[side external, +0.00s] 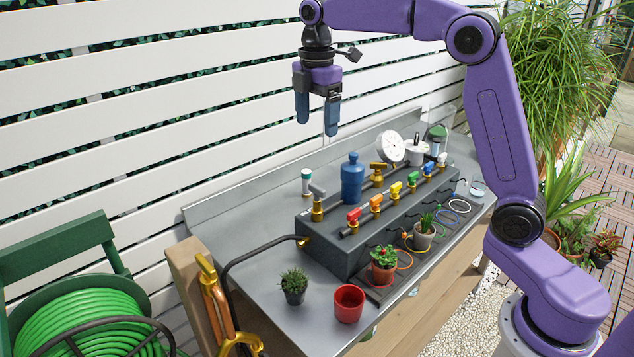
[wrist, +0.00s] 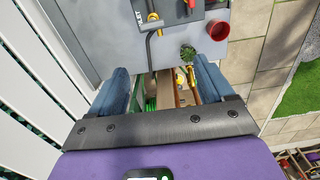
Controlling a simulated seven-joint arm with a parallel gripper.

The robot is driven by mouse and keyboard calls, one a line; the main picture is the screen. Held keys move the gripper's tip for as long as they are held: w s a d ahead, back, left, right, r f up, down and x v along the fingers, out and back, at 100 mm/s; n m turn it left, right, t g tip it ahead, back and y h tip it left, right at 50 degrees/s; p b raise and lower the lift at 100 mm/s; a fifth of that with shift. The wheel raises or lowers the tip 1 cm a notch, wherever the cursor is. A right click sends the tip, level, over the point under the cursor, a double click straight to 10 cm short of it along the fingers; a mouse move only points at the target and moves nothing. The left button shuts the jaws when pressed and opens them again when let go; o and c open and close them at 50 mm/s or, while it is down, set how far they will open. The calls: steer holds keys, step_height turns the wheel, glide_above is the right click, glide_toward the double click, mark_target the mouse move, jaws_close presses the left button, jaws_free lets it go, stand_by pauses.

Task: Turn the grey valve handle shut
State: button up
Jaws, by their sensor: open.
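The grey valve handle (side external: 317,190) sits on a brass valve body (side external: 317,211) at the near-left end of the dark manifold block (side external: 335,255). The handle slants, with its long axis hard to read at this size. My gripper (side external: 317,118) hangs well above the bench, fingers pointing down, open and empty. It is apart from the handle. In the wrist view my gripper (wrist: 160,70) shows two blue fingers spread wide with nothing between them. There, part of the manifold and some brass show at the top edge, but I cannot make out the grey handle clearly.
Red, orange, yellow, green and blue handles (side external: 376,201) line the manifold. A blue bottle (side external: 352,180) and a white gauge (side external: 391,148) stand behind. A red pot (side external: 348,303) and small plants (side external: 294,286) are in front. A black hose (side external: 250,250) enters at the left.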

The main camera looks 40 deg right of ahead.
steer(key=w+d, duration=0.1)
glide_toward(317, 187)
step_height(317, 187, down, 9)
steer(key=shift+r, duration=0.15)
stand_by(0.5)
steer(key=c, duration=1)
